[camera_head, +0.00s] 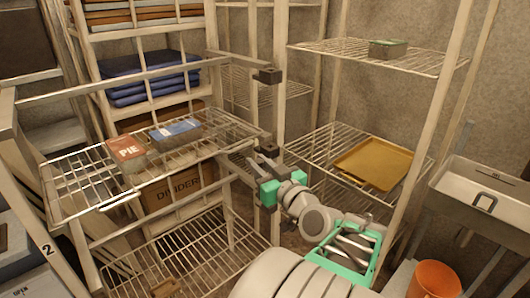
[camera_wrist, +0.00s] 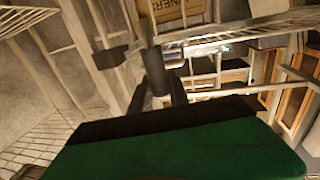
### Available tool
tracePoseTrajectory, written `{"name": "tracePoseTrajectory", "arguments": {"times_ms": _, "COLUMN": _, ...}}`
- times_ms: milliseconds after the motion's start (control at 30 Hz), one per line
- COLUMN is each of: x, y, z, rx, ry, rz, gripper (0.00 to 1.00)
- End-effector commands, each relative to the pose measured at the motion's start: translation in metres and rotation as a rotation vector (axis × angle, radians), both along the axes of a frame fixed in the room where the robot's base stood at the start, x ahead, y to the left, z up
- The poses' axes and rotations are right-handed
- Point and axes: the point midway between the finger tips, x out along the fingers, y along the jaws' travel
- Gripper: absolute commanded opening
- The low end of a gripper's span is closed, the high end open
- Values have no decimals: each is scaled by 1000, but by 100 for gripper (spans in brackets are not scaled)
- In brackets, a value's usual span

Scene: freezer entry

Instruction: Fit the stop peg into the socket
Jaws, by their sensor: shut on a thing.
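My gripper (camera_head: 264,167) is in the middle of the head view, close to the rack's upright post and just below a dark block on it. In the wrist view my gripper (camera_wrist: 160,97) is shut on a dark grey cylinder, which I take as the stop peg (camera_wrist: 154,70). The peg points away from the palm. A dark block (camera_wrist: 110,57) and a shiny metal cylinder (camera_wrist: 173,54) lie near its far end. I cannot tell which part is the socket. Dark blocks sit on the post, an upper one (camera_head: 268,76) and a lower one (camera_head: 264,143).
A wire shelf at left holds a red PIE box (camera_head: 125,149) and a blue box (camera_head: 175,130). A brown carton (camera_head: 180,188) stands beneath. At right, a wire shelf holds a yellow tray (camera_head: 375,164). An orange bucket (camera_head: 436,280) stands lower right.

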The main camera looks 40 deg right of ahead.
Motion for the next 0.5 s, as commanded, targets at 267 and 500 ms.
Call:
{"name": "tracePoseTrajectory", "arguments": {"times_ms": 267, "x": 26, "y": 0, "z": 58, "rx": 9, "ry": 0, "rz": 67, "gripper": 0}}
{"name": "tracePoseTrajectory", "arguments": {"times_ms": 500, "x": 48, "y": -8, "z": 77, "rx": 5, "ry": 1, "rz": 95, "gripper": 0}}
